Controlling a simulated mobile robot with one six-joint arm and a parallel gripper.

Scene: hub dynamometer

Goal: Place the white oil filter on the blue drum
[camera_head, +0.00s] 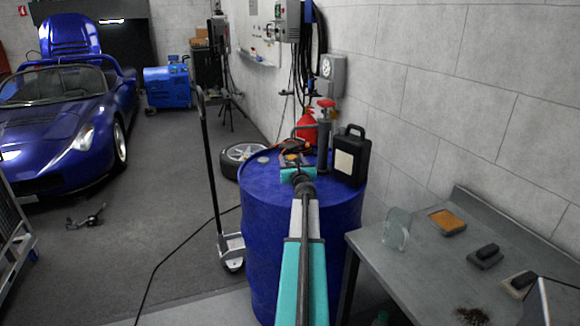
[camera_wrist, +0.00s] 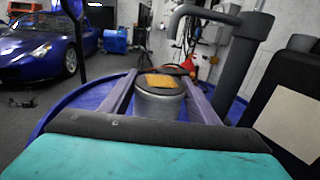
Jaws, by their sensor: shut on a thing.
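The blue drum (camera_head: 255,235) stands upright in the middle of the head view. Its top and rim also show in the wrist view (camera_wrist: 75,100). My gripper (camera_head: 293,162) is over the drum top. In the wrist view, my gripper (camera_wrist: 157,88) has its two fingers on either side of a pale grey-white cylinder, which I take as the white oil filter (camera_wrist: 160,104). It looks upright, with a dark top and an orange patch. My gripper is shut on it. Its lower end is hidden behind my wrist, so I cannot tell whether it touches the drum.
A black canister (camera_head: 351,158) and a grey pump tube (camera_head: 323,145) stand on the drum, close right of my gripper. A red container (camera_head: 306,130) is behind. A grey workbench (camera_head: 400,265) with a glass jar (camera_head: 397,228) is at right. The drum's left top looks freer.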

